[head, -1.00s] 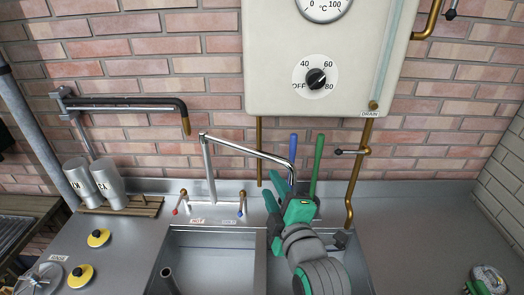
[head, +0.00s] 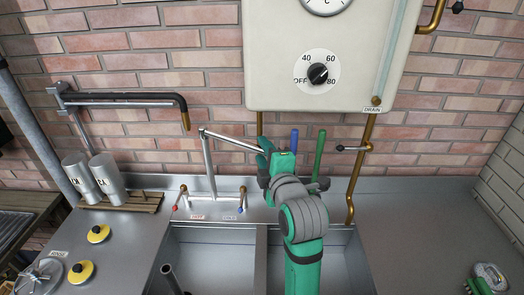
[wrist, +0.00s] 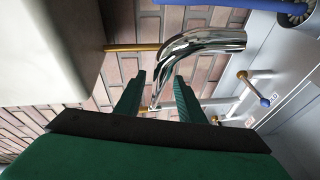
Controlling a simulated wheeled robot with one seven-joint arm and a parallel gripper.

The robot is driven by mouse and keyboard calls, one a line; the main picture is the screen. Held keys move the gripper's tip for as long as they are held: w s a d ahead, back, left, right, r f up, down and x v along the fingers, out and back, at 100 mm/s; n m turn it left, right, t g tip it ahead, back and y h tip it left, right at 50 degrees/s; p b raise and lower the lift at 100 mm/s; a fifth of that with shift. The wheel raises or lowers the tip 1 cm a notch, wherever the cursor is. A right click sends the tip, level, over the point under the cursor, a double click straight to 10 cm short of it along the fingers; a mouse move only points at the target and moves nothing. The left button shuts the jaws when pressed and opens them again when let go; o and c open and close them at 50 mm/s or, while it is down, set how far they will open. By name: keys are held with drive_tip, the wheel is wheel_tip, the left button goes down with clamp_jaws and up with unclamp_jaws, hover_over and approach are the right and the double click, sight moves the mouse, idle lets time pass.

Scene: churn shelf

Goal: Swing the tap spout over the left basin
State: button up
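The chrome tap spout (head: 232,141) runs right from the top of its upright post, toward the right basin (head: 338,262). Its far end is hidden behind my gripper (head: 264,160) in the head view. The left basin (head: 212,243) lies below and in front of the post. In the wrist view, the spout's shiny bend (wrist: 203,42) lies just past my gripper (wrist: 160,75). The two green fingers are apart, with the straight part of the spout seen in the gap between them. I cannot tell whether either finger touches it.
Red-tipped (head: 182,190) and blue-tipped (head: 242,192) tap levers flank the post. A dark-sleeved wall arm (head: 130,98) hangs at left. A boiler (head: 285,75) with brass pipes is above right. Blue and green handles (head: 318,150) stand behind the right basin.

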drive_tip(key=shift+w+a+f, duration=0.1)
drive_tip(key=shift+w+a, duration=0.05)
drive_tip(key=shift+w, duration=0.4)
clamp_jaws()
drive_tip(key=shift+a, duration=0.1)
